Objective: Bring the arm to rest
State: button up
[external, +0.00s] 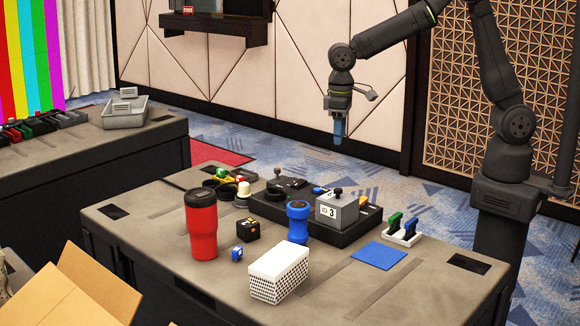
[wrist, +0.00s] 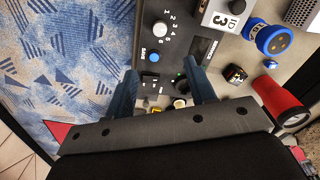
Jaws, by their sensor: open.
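My gripper (external: 338,131) hangs in the air beyond the far side of the near table, well above it, with its fingers pointing down. The wrist view shows its two blue fingers (wrist: 165,92) apart with nothing held between them. My dark arm reaches from its base at the right of the external view, up and over to the left. Below the fingers, the wrist view shows a dark control panel (wrist: 177,55) with numbered markings and knobs.
The near table (external: 345,300) holds a red tumbler (external: 201,225), a blue cylinder (external: 298,222), a white perforated box (external: 279,273), a grey block marked 3 (external: 337,211) and a blue mat (external: 379,255). An open cardboard box (external: 75,292) stands at lower left. The air around my gripper is clear.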

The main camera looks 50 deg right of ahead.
notch_tip(320, 180, down, 17)
jog(key=shift+r, duration=0.15)
dwell(0.5)
notch_tip(320, 180, up, 17)
notch_tip(320, 180, down, 17)
jog(key=shift+r, duration=0.2)
jog(key=shift+f, duration=0.25)
jog(key=n, duration=0.5)
jog(key=shift+r+n, duration=0.1)
jog(key=shift+n, duration=0.3)
jog(key=n, duration=0.6)
jog(key=shift+r, duration=0.95)
